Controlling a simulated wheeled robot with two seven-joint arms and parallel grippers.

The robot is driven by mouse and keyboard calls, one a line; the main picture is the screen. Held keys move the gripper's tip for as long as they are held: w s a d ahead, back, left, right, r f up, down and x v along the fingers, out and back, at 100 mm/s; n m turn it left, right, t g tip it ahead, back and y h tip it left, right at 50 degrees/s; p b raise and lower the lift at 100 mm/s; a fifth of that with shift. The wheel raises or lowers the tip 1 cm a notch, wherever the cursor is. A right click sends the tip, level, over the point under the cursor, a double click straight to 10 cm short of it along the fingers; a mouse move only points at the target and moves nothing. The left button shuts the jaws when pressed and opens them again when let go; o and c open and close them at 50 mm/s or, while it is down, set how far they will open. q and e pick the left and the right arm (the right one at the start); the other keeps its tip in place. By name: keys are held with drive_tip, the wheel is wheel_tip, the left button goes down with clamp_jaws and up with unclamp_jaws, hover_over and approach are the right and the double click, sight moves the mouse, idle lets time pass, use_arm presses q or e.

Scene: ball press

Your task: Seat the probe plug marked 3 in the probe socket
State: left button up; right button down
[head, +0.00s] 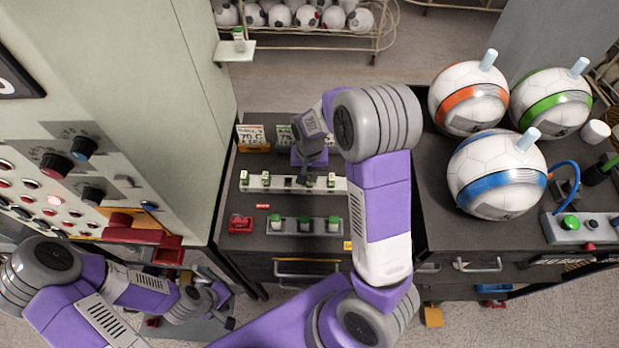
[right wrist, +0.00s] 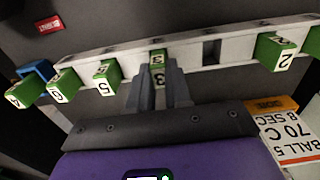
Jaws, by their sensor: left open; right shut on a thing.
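The probe plug marked 3 (right wrist: 157,57) has a green top and a white numbered face. It is between the fingers of my right gripper (right wrist: 160,88), which is shut on it at the white plug rack (right wrist: 130,42). I cannot tell whether the plug is still in its slot or lifted. In the head view my right gripper (head: 310,168) points down over the rack (head: 258,186), and its wrist hides part of it. My left gripper (head: 222,305) is open and empty, low beside the cabinet. I cannot make out the probe socket for certain.
Banded balls (head: 495,178) stand on the right cabinet.

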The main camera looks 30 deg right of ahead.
wheel_tip(320, 180, up, 9)
drive_tip(key=p, duration=0.1)
drive_tip(key=w+a+b, duration=0.3)
drive_tip(key=a, duration=0.2)
drive_tip(key=f, duration=0.4)
drive_tip(key=f+b, duration=0.1)
drive_tip(key=f, duration=0.3)
drive_tip(key=shift+w+a+f, duration=0.2)
drive_tip(key=shift+f, duration=0.2)
drive_tip(key=shift+f+b, duration=0.1)
drive_tip(key=shift+b, duration=0.25)
drive_tip(key=c, duration=1.1)
unclamp_jaws()
drive_tip(key=shift+o, duration=0.2)
